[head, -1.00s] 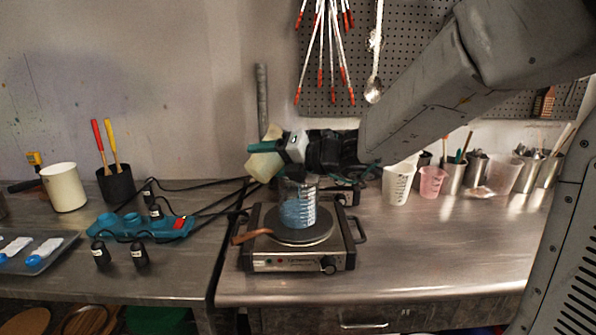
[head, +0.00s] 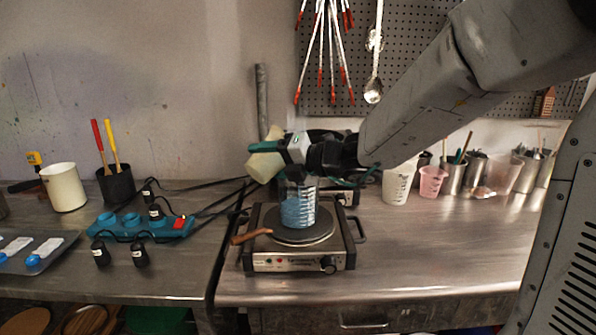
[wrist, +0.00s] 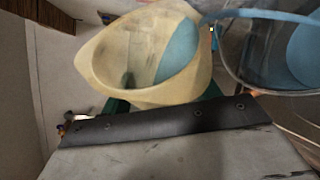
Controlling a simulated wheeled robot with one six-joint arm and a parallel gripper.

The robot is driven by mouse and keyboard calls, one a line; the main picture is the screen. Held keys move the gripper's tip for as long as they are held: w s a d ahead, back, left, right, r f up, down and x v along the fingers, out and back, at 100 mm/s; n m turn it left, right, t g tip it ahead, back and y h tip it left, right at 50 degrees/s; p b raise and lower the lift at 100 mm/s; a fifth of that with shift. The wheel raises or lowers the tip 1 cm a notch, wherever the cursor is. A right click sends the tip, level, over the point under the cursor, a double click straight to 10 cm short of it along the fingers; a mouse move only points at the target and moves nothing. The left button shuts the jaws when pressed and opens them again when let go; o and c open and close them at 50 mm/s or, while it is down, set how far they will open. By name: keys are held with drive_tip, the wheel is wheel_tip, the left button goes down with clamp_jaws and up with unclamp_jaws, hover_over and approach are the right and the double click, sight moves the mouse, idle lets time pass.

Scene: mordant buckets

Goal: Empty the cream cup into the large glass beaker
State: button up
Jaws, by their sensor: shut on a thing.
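The cream cup (head: 262,167) is tipped well over at the upper left of the large glass beaker. My gripper (head: 272,154), with teal fingers, is shut on the cup. In the wrist view the cup (wrist: 105,62) shows its open mouth, with blue liquid lying inside on the side toward the beaker. The beaker (head: 310,205) stands upright on the hot plate and holds blue liquid. Its rim and blue contents also show in the wrist view (wrist: 255,75), close beside the cup. I cannot clearly make out a falling stream.
The hot plate (head: 298,262) has a brown handle-like piece (head: 250,237) at its left. A white cup (head: 397,187) and a pink cup (head: 431,182) stand to the right. Black cables run behind to a teal block (head: 125,228). The right bench front is clear.

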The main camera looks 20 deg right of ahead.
drive_tip(key=shift+d+r+m+y, duration=0.15)
drive_tip(key=shift+r+m+y, duration=0.3)
drive_tip(key=shift+m, duration=0.35)
idle(1.4)
drive_tip(key=shift+w+d+r+m, duration=0.25)
drive_tip(key=shift+d+m, duration=0.1)
drive_tip(key=shift+d, duration=0.05)
drive_tip(key=shift+w+d+r+m, duration=0.2)
drive_tip(key=shift+d+r+m, duration=0.05)
drive_tip(key=shift+d+m, duration=0.15)
idle(0.8)
drive_tip(key=shift+w+d+r+m+t+y, duration=0.1)
drive_tip(key=shift+d+r+m+t+y, duration=0.05)
drive_tip(key=shift+r+m+t+y, duration=0.25)
idle(0.6)
